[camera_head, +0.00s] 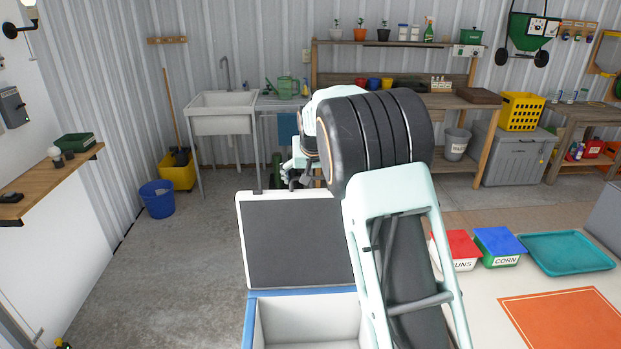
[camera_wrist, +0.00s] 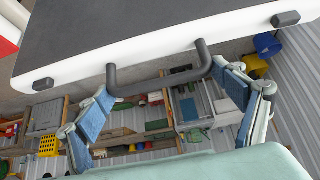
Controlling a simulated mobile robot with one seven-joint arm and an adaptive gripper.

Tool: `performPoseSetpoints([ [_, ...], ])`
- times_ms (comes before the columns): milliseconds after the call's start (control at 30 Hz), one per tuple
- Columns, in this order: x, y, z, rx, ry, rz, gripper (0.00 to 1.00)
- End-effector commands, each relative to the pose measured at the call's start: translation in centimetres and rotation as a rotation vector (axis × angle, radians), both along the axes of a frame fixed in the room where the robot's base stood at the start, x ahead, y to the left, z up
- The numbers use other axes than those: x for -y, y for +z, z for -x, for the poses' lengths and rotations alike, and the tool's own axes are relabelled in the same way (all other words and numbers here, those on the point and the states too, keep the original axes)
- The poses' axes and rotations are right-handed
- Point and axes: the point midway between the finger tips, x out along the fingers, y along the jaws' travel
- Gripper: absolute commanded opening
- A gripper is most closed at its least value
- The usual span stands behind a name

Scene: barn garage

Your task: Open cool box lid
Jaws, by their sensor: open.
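The cool box (camera_head: 300,293) has a blue rim and pale inside, and its near part is cut off by the bottom edge. Its lid (camera_head: 295,240) stands raised, roughly upright, at the far side, with a dark grey panel in a white frame. In the wrist view, the lid (camera_wrist: 220,30) fills the top, with a dark handle (camera_wrist: 165,85) on its white edge. My gripper (camera_wrist: 165,92) is open, with one blue-padded finger at each end of the handle. Contact is unclear. In the head view, my gripper (camera_head: 300,172) is behind the lid's top edge, partly hidden by my arm.
To the right, a red bin (camera_head: 457,250), a blue-lidded corn bin (camera_head: 498,246), a teal tray (camera_head: 567,253) and an orange mat (camera_head: 568,320) lie on a pale surface. A sink (camera_head: 222,113) and workbench stand behind.

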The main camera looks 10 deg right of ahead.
Motion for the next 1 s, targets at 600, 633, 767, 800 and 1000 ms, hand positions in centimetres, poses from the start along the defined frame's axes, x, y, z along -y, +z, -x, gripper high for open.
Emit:
performPoseSetpoints([
  [600, -0.1, 1.1, 0.8, 0.0, 0.0, 0.0, 1.0],
  [633, -0.1, 1.5, 1.0, 0.0, 0.001, -0.001, 1.0],
  [767, -0.1, 3.5, 2.4, 0.001, 0.0, -0.001, 1.0],
  [800, -0.1, 4.2, 2.9, 0.002, 0.0, -0.001, 1.0],
  [1000, -0.2, 7.3, 5.2, 0.0, 0.0, -0.001, 1.0],
])
